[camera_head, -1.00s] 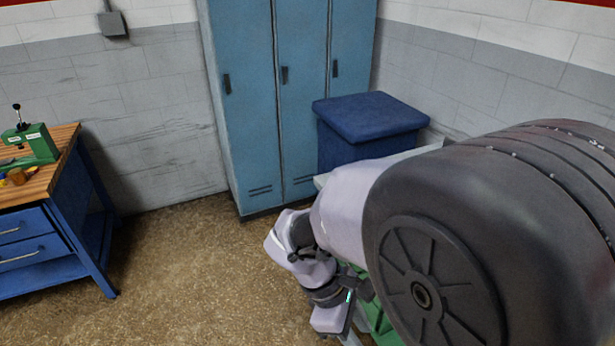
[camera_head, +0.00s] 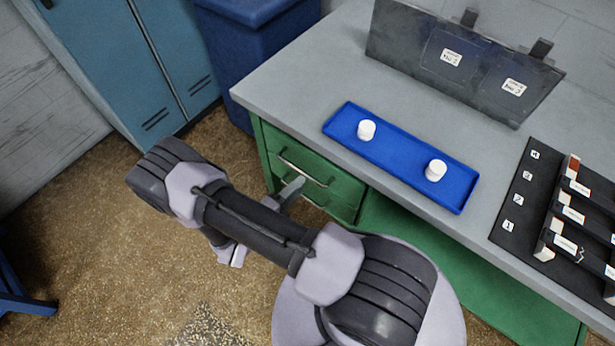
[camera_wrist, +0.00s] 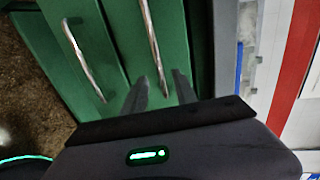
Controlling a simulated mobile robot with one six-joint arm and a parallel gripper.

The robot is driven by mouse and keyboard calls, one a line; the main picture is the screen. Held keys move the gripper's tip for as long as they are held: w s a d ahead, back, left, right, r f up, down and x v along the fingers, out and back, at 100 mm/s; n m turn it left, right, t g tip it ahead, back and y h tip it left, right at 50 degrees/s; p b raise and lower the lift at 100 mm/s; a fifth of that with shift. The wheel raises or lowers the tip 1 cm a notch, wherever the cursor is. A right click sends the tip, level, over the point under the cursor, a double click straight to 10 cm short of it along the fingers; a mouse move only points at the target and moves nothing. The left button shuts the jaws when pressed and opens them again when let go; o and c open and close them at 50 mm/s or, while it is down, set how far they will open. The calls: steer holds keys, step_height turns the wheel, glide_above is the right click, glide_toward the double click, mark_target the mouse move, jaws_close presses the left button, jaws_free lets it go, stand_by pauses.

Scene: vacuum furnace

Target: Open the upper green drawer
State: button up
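The upper green drawer (camera_head: 335,182) is in the green cabinet under the grey worktop and looks shut. Its metal bar handle (camera_head: 300,166) shows in the head view, and in the wrist view the handle (camera_wrist: 152,45) is the one on the right. The lower green drawer (camera_wrist: 55,30) has its own handle (camera_wrist: 83,60) to the left of it there. My gripper (camera_wrist: 161,85) is open. Its two fingers lie on either side of the lower end of the upper handle in the picture; contact cannot be told. In the head view my gripper (camera_head: 291,190) is close in front of the drawers, partly hidden by my arm.
A blue tray (camera_head: 390,165) with two white cylinders stands on the worktop (camera_head: 300,85). A dark upright panel (camera_head: 400,40) and a black numbered rack (camera_head: 505,215) are also there. A blue bin (camera_head: 250,60) and blue lockers (camera_head: 130,60) stand left. The floor before the drawers is clear.

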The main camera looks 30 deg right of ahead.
mark_target(308, 176)
steer(key=b+x, duration=0.1)
steer(key=x, duration=0.5)
steer(key=shift+w+d, duration=0.1)
steer(key=shift+w, duration=0.05)
steer(key=shift+r, duration=0.1)
steer(key=shift+c, duration=0.2)
jaws_close()
stand_by(0.9)
